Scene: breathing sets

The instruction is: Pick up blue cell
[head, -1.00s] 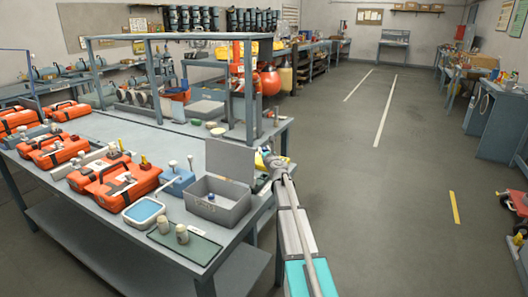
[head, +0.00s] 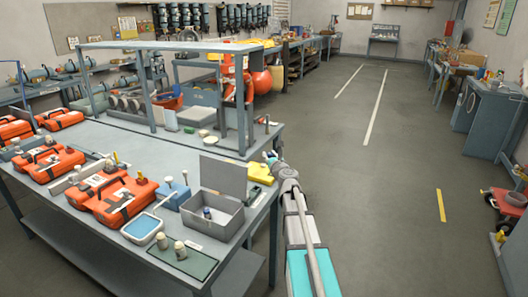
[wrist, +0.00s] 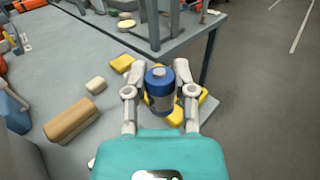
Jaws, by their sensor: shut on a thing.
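A blue cell (wrist: 159,88) with a grey lower body stands upright between the fingers in the wrist view. My gripper (wrist: 160,92) is shut on it, one finger on each side, above the table's corner. In the head view my gripper (head: 270,160) is at the table's right edge, right of the open grey box. The held cell is too small there to make out well. A second small blue-and-white cell (head: 207,213) stands inside the grey box (head: 228,221).
The workbench (head: 120,143) carries orange cases (head: 122,197), a blue-lined tray (head: 143,230) and a green mat (head: 185,262). A yellow piece (head: 260,172) lies beside my gripper; a tan block (wrist: 72,120) lies left. Shelf posts (head: 241,120) rise behind.

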